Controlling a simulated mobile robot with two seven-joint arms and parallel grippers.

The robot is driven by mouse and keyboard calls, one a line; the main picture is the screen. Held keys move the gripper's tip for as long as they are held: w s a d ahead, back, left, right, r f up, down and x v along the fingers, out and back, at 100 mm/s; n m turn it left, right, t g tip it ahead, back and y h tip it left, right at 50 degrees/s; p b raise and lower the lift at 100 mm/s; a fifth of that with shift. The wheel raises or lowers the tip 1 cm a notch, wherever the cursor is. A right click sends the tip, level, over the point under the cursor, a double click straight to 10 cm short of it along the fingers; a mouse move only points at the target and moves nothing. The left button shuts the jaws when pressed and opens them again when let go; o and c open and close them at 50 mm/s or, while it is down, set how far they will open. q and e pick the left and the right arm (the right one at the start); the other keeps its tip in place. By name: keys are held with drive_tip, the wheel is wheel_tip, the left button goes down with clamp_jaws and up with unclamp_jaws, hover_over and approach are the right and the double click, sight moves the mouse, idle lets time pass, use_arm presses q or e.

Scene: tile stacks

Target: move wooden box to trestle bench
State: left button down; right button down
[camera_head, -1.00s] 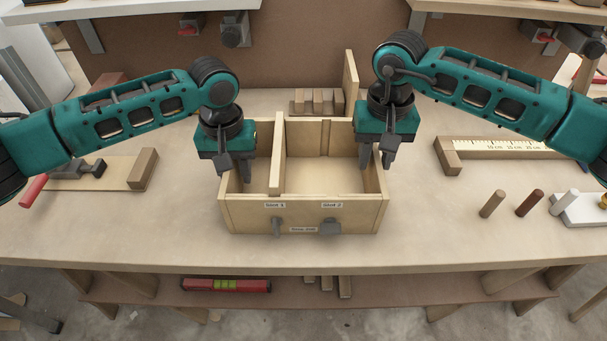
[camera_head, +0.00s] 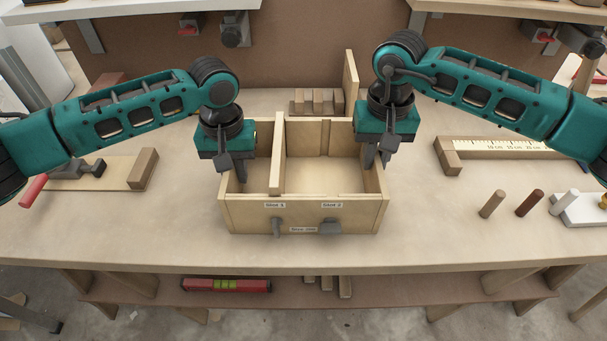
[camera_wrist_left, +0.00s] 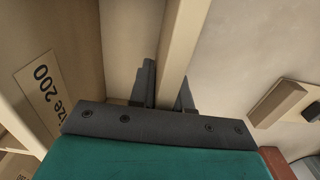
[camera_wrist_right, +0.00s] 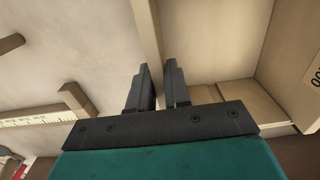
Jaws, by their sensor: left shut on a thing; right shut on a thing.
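The wooden box (camera_head: 252,219) is an open-topped, pale box with a divider and labels on its front wall. It stands upright on the workbench, in the middle of the head view. My left gripper (camera_head: 233,172) is shut on the box's left side wall, which runs between its fingers in the left wrist view (camera_wrist_left: 180,40). My right gripper (camera_head: 378,163) is shut on the right side wall, which also shows in the right wrist view (camera_wrist_right: 147,35). The box looks empty. I cannot make out a trestle bench for certain.
The workbench top (camera_head: 430,230) is clear beside the box. A bench hook (camera_head: 120,171) lies left. A slotted wooden block (camera_head: 316,101) stands behind the box.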

use_arm(q)
drive_tip(key=shift+w+r, duration=0.1)
drive_tip(key=shift+r, duration=0.15)
use_arm(e)
drive_tip(key=shift+r, duration=0.2)
idle(0.4)
